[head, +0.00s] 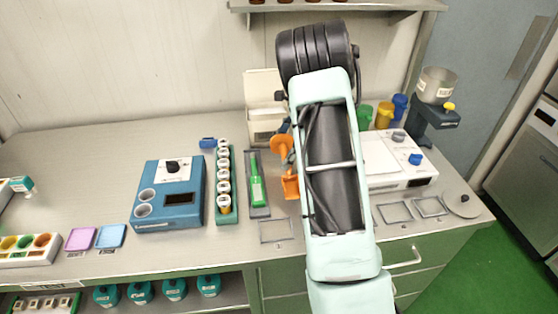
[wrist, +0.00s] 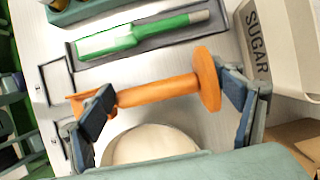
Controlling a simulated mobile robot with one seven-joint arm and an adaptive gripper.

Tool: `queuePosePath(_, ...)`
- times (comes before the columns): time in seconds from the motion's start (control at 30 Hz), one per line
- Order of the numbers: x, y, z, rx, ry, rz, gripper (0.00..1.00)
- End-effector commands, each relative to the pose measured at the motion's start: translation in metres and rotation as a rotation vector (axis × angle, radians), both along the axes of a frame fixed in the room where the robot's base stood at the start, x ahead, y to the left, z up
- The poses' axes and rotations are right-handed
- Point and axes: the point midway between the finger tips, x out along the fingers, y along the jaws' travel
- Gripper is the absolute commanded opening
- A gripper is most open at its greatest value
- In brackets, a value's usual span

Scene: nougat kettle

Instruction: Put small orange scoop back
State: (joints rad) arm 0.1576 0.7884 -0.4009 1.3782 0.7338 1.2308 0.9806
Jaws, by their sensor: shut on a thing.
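The small orange scoop (wrist: 155,91) lies across the wrist view, with a round disc at its right end and its scoop end at the left. My gripper (wrist: 166,98) is shut on it, one finger near each end. In the head view the scoop (head: 290,187) shows just left of my arm, which hides most of my gripper. A green scoop (head: 257,187) lies in a long dark tray (head: 260,211) to the left; it also shows in the wrist view (wrist: 125,38). I cannot tell whether the orange scoop touches the table.
A beige bin marked SUGAR (wrist: 290,45) stands close to the right finger. A rack of jars (head: 226,216) and a blue device (head: 168,215) stand left. A white device (head: 392,165) stands right of my arm. An empty outlined square (head: 276,230) lies near the front edge.

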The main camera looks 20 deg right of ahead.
Motion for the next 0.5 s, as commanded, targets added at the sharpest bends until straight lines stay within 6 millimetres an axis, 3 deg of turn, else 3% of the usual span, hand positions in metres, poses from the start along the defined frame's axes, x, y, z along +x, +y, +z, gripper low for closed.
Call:
queuePosePath(0.23,0.001,0.013,-0.014,0.0,0.001,0.003,0.57)
queuePosePath(0.4,0.001,0.011,-0.041,-0.001,0.001,0.0,0.57)
queuePosePath(0.5,0.002,0.011,-0.044,-0.001,-0.003,0.001,0.57)
